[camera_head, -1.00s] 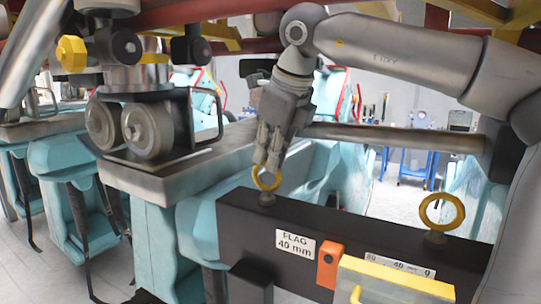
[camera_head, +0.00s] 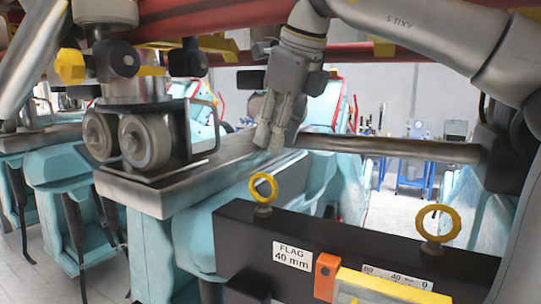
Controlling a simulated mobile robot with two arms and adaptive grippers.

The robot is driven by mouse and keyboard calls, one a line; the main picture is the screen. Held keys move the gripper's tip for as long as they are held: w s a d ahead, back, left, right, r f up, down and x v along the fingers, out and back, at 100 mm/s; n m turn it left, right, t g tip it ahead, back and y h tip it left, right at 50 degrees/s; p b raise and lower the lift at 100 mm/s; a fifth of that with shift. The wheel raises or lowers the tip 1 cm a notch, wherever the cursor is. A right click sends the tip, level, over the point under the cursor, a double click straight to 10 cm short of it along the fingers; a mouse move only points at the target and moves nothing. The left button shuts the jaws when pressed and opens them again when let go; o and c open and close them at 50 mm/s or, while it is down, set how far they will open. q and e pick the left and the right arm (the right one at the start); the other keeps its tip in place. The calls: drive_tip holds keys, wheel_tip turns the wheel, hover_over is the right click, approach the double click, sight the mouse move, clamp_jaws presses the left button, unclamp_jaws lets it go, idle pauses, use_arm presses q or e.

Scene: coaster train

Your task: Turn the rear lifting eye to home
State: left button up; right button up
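Two yellow lifting eyes stand upright on grey bases on top of a black beam (camera_head: 330,238). The left eye (camera_head: 263,187) is the smaller in the picture and shows its open hole. The right eye (camera_head: 438,222) also shows its hole, near the beam's right end. I cannot tell which one is the rear eye. My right gripper (camera_head: 268,141) points down above the left eye, apart from it and empty. Its two fingers look close together, and the gap between them is unclear. My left gripper is not in view.
The beam carries a "FLAG 40 mm" label (camera_head: 292,256), a scale plate (camera_head: 398,278), an orange block (camera_head: 326,276) and a yellow bar (camera_head: 385,285). A wheel assembly (camera_head: 140,140) stands left of my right gripper. A grey horizontal bar (camera_head: 390,147) runs behind the eyes.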

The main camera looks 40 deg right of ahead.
drive_tip(key=shift+v, duration=2.15)
